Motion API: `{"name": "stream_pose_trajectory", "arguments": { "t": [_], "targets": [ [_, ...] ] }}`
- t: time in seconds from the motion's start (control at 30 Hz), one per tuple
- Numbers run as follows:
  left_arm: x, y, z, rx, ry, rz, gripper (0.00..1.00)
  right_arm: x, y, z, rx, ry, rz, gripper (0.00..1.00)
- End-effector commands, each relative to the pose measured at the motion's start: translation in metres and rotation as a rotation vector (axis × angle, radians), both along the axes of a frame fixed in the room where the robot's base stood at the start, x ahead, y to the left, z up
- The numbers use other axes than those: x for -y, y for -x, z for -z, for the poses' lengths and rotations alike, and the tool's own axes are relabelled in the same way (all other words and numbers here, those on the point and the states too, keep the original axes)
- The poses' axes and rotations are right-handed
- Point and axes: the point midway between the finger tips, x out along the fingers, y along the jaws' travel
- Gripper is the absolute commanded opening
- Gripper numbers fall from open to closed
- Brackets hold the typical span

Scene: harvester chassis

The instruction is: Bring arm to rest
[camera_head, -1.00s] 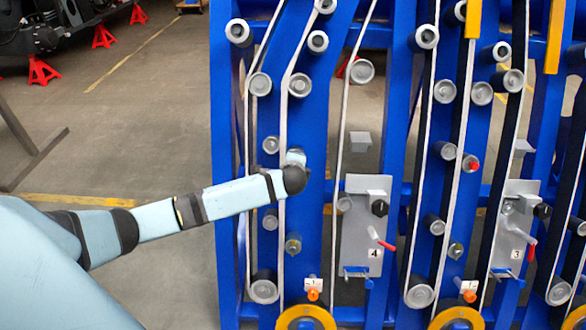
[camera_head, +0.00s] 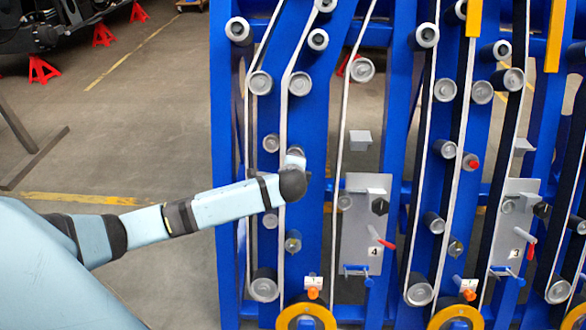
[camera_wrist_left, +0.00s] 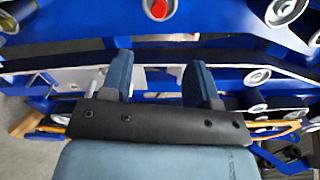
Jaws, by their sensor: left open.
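My left arm comes in from the left in the head view and reaches in front of the blue harvester frame (camera_head: 224,200). Its wrist end overlaps the frame's left panel, near the white belts and rollers; the fingers are mostly hidden behind the wrist there. In the left wrist view my left gripper (camera_wrist_left: 160,80) is open, with two blue fingers apart and nothing held between them. A blue beam and a white belt lie beyond the fingers. I cannot tell whether the fingers touch anything. My right gripper is in neither view.
Grey plates numbered 4 (camera_head: 362,240) and 3 (camera_head: 512,235) carry red-handled levers. Yellow-rimmed wheels (camera_head: 306,318) sit at the bottom of the frame. Red stands (camera_head: 42,70) are at the back left. The floor left of the frame is clear around a grey metal leg (camera_head: 35,160).

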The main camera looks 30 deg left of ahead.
Motion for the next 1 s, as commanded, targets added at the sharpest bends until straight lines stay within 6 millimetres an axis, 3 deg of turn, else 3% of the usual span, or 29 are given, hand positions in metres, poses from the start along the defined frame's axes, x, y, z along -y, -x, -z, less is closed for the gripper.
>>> {"name": "stream_pose_trajectory", "arguments": {
  "t": [0.3,0.47,0.63,0.8,1.0],
  "targets": [
    [0.001,0.001,0.001,-0.002,0.005,0.002,0.55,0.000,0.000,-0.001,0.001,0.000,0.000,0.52],
    [0.031,0.022,0.022,-0.015,0.133,0.039,0.55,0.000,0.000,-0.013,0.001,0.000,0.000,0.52],
    [0.099,0.086,0.060,-0.031,0.487,0.077,0.55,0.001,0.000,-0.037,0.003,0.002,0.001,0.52],
    [0.155,0.163,0.076,-0.010,0.886,0.020,0.55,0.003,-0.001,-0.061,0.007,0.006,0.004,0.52],
    [0.183,0.243,0.068,0.069,1.265,-0.143,0.55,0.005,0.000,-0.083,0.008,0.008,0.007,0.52]
  ]
}}
